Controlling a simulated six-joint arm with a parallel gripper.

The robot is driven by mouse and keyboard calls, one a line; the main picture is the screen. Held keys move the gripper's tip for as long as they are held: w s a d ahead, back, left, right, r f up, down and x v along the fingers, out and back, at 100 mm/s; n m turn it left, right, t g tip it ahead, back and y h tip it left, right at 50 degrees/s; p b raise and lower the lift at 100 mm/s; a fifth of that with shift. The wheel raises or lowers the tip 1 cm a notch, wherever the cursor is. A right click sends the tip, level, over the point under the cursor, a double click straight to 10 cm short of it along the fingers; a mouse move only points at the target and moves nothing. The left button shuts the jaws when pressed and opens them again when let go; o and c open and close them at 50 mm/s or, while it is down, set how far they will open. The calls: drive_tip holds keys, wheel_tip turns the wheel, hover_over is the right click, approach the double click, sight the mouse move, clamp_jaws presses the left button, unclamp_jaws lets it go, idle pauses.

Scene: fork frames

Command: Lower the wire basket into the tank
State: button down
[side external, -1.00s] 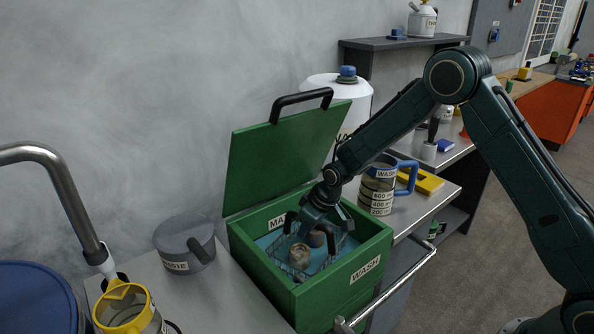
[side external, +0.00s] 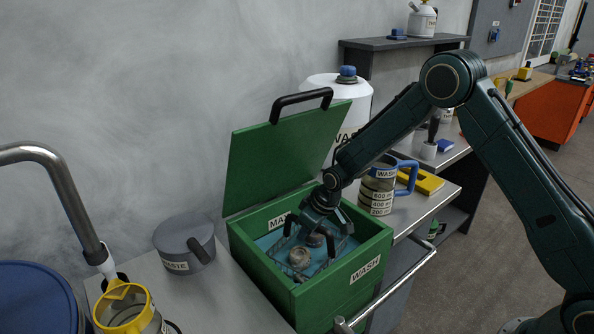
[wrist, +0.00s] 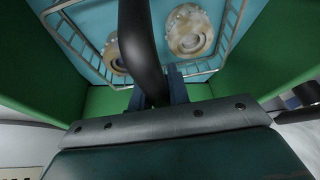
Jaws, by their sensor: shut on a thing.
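The green tank (side external: 330,290) stands on the bench with its lid (side external: 280,155) raised. Blue liquid (side external: 268,240) shows inside it. The wire basket (side external: 338,250) is inside the tank walls, down at the liquid, and holds brownish round metal parts (side external: 299,257). Whether it rests on the tank floor is hidden. My gripper (side external: 318,212) is over the tank opening, shut on the basket's dark handle. In the wrist view the handle (wrist: 140,45) rises between the fingers, with the basket wires (wrist: 80,45) and two round parts (wrist: 190,30) beyond.
A grey lidded pot (side external: 185,245) stands left of the tank, and a yellow-rimmed jug (side external: 125,305) is at the front left. A measuring jug (side external: 378,187) with a blue handle stands close right of the tank. A white container (side external: 350,95) is behind the lid.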

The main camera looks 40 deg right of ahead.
sight(307, 239)
drive_tip(key=shift+w+f, duration=0.1)
drive_tip(key=shift+f, duration=1.55)
idle(1.8)
drive_tip(key=c, duration=1.3)
unclamp_jaws()
drive_tip(key=shift+o, duration=0.2)
drive_tip(key=shift+f, duration=0.1)
drive_tip(key=shift+v, duration=7)
